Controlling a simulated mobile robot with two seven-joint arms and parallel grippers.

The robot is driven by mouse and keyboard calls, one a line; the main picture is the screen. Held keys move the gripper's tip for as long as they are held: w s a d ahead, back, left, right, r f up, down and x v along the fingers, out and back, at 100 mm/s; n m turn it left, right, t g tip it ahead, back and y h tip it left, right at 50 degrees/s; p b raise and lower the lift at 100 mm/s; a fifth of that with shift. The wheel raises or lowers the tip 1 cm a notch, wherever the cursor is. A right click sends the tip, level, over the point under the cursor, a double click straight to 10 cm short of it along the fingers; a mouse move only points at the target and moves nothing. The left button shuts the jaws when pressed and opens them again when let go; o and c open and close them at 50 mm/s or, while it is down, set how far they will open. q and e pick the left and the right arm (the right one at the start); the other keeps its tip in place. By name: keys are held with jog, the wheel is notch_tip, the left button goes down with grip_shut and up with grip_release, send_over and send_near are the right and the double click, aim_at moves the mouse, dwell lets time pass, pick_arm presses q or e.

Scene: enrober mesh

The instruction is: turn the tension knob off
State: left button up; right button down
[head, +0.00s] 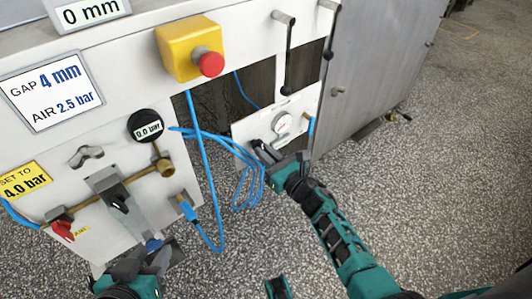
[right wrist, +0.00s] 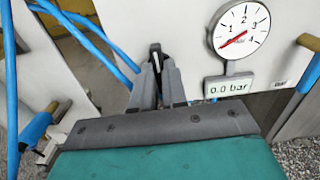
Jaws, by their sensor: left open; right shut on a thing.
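My right gripper (head: 262,150) is shut on a small black knob with a white mark, on the white panel left of a round gauge. The knob (right wrist: 155,52) shows between the two grey fingertips in the right wrist view (right wrist: 158,82). I take it for the tension knob, though no label on it is readable. The white mark stands nearly upright, slightly tilted. In the head view the fingers hide the knob. My left gripper (head: 148,256) is open, low in front of the left panel, beside a blue-tipped part.
The gauge (right wrist: 238,30) has its red needle at the low end; its display (right wrist: 229,88) reads 0.0 bar. Blue hoses (head: 205,150) hang left of my right gripper.

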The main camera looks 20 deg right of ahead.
jog(key=c, duration=1.2)
grip_release()
jog(key=shift+o, duration=0.2)
pick_arm(q)
jog(key=shift+s+a+r+p, duration=0.2)
jog(key=shift+a+r+p, duration=0.15)
jog(key=shift+p, duration=0.7)
pick_arm(e)
jog(key=v, duration=1.3)
